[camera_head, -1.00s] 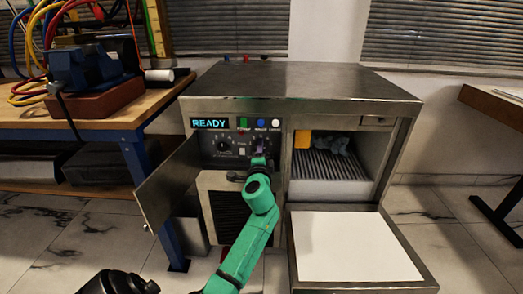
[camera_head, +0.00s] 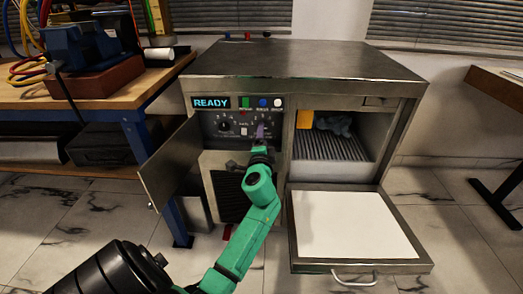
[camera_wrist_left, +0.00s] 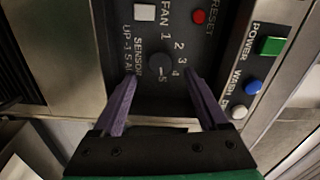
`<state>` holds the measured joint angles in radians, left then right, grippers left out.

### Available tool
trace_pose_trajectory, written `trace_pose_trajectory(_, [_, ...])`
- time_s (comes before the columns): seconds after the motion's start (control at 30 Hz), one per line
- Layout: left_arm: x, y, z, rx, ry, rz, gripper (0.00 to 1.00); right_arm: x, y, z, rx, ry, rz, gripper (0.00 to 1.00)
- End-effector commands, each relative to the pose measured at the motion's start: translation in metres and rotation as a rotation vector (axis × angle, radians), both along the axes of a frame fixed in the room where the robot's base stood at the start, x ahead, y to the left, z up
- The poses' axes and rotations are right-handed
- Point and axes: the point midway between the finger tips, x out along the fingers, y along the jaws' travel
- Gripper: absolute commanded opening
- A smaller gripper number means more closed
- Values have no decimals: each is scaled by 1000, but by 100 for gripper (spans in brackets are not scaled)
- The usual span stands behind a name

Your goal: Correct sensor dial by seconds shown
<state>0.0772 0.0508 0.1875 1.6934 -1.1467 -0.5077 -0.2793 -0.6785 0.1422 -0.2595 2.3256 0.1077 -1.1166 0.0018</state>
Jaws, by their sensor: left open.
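The sensor dial (camera_wrist_left: 161,66) is a small dark round knob in the left wrist view, with the word SENSOR and numbers 1 to 5 around it. I cannot tell its pointer setting. My left gripper (camera_wrist_left: 160,84) is open, its two purple fingers on either side below the knob, apart from it as far as I can tell. In the head view my left gripper (camera_head: 260,133) is in front of the right part of the control panel (camera_head: 243,133) and hides part of it. The display (camera_head: 211,102) reads READY. My right gripper is out of view.
Green (camera_wrist_left: 271,45), blue (camera_wrist_left: 253,86) and white (camera_wrist_left: 239,112) buttons and a red reset button (camera_wrist_left: 199,16) are near the dial. The panel door (camera_head: 170,165) stands open at left. An open hatch (camera_head: 355,225) juts out at right. A workbench (camera_head: 100,95) stands left.

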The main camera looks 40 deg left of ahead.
Motion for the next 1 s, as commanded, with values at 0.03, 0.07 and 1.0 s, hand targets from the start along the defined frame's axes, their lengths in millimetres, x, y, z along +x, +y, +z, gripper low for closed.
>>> trace_pose_trajectory(0.03, [-12,-9,0,-3,2,-2,76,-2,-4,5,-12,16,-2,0])
trace_pose_trajectory(0.07, [-20,-15,0,-4,3,-2,76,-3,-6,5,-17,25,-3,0])
trace_pose_trajectory(1.0, [-84,-62,-1,-12,-1,4,76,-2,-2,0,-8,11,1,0])
